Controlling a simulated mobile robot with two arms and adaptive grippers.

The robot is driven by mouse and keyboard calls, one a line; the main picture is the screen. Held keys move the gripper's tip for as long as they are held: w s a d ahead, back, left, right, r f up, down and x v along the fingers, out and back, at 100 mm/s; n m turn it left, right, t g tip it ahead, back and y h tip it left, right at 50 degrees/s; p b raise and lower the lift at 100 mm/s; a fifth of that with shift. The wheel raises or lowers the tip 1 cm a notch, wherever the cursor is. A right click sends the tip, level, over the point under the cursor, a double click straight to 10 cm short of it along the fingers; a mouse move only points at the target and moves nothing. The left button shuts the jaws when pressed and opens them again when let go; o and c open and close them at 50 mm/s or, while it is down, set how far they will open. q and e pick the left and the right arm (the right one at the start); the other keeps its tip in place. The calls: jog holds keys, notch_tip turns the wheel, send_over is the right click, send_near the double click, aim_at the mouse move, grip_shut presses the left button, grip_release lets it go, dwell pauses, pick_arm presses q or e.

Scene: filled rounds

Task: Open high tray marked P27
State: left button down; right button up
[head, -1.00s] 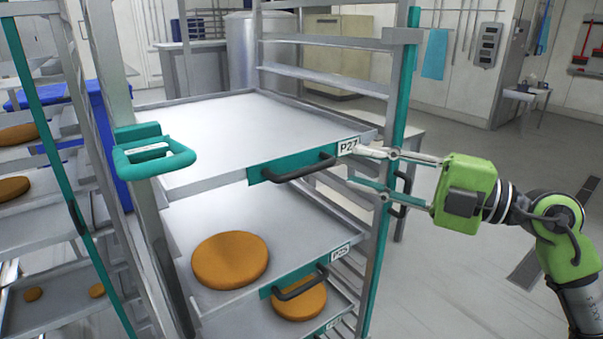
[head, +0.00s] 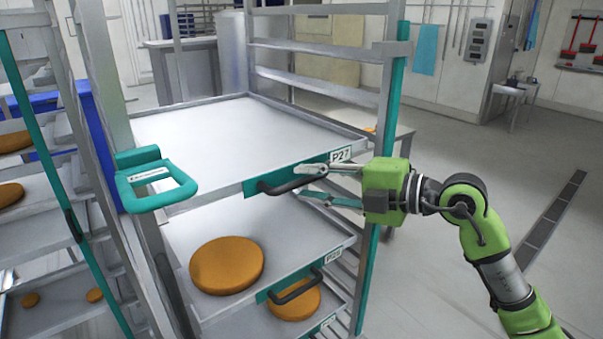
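The high tray marked P27 (head: 230,140) is an empty grey tray in the rack, with a teal front strip, a white P27 label (head: 341,155) and a dark handle (head: 285,187). My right gripper (head: 310,183) comes in from the right. Its two fingers are spread apart, at the right end of the handle, one higher and one lower. I cannot tell whether they touch the handle. My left gripper is not in view.
A lower tray (head: 310,240) holds an orange round (head: 227,265), with another round (head: 294,300) below. A teal rack handle (head: 155,180) juts out at the left. Another rack with rounds stands far left. The floor (head: 470,160) at the right is open.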

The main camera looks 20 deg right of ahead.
jog(key=shift+x, duration=1.2)
grip_shut()
